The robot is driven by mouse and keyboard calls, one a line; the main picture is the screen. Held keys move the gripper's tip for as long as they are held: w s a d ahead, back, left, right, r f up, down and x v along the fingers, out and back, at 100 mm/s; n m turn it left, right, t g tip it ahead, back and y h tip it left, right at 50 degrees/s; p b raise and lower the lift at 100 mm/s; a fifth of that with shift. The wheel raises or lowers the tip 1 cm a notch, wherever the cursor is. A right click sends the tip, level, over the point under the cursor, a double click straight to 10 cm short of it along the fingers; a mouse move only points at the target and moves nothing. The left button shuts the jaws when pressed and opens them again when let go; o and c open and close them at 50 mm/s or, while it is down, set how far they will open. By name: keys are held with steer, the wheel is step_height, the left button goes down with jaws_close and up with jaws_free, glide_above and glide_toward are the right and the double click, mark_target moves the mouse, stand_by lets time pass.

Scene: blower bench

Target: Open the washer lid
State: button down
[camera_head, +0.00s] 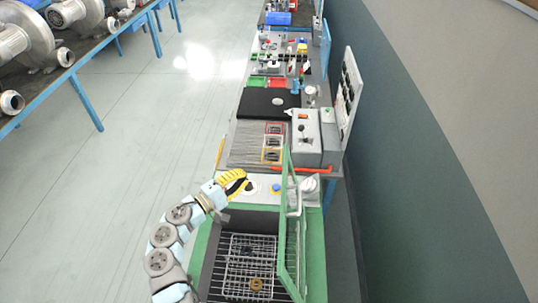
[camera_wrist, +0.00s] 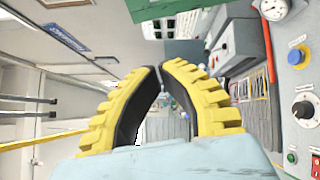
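The washer is a green box (camera_head: 316,262) at the bottom of the head view. Its green-framed lid (camera_head: 291,240) stands up steeply at the right side of the opening, so the inside shows. A wire basket (camera_head: 247,280) sits inside with a small brown part (camera_head: 256,284) in it. My gripper (camera_head: 244,178) is over the washer's rear control panel, left of the lid and apart from it. In the wrist view its yellow fingers (camera_wrist: 161,68) come together at the tips with nothing seen between them.
Behind the washer, the bench holds a grey box (camera_head: 306,135) and trays. A wall is at the right. The floor (camera_head: 130,150) at the left is clear.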

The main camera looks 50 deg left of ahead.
steer(key=w+d+r+t+p, duration=0.1)
steer(key=w+d+r+p, duration=0.3)
steer(key=w, duration=0.5)
steer(key=shift+w+d+r+m, duration=0.2)
steer(key=shift+w+r+m, duration=0.15)
steer(key=shift+r, duration=0.1)
stand_by(0.5)
